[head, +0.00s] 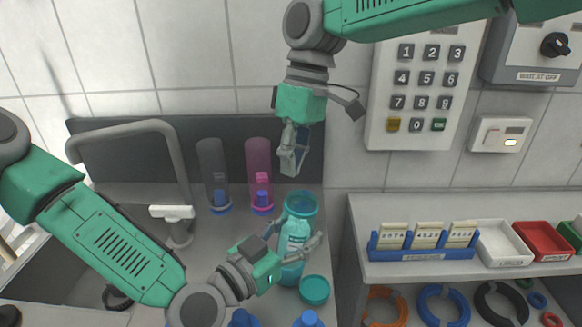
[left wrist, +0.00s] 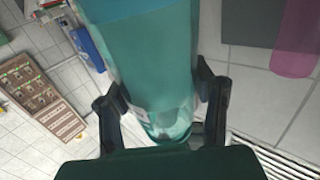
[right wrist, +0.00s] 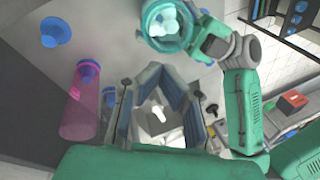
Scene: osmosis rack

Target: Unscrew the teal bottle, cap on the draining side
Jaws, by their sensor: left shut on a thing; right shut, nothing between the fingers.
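The teal bottle (head: 292,236) stands roughly upright on the counter, with a wide round rim at its top. The rim looks open in the right wrist view (right wrist: 165,24), with pale shapes inside. My left gripper (head: 293,246) is shut around the bottle's body; its fingers flank the bottle in the left wrist view (left wrist: 160,105). A round teal piece (head: 314,290), looking like a cap, lies in front of the bottle, to its right. My right gripper (head: 290,168) is shut and empty, above and behind the bottle, apart from it.
A grey tube (head: 213,168) and a pink tube (head: 259,168), with blue and violet pieces, stand behind the bottle. A tap (head: 175,150) and sink are left. Blue tops (head: 307,318) show in front. A shelf (head: 440,268) with trays is right; a keypad (head: 418,90) is on the wall.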

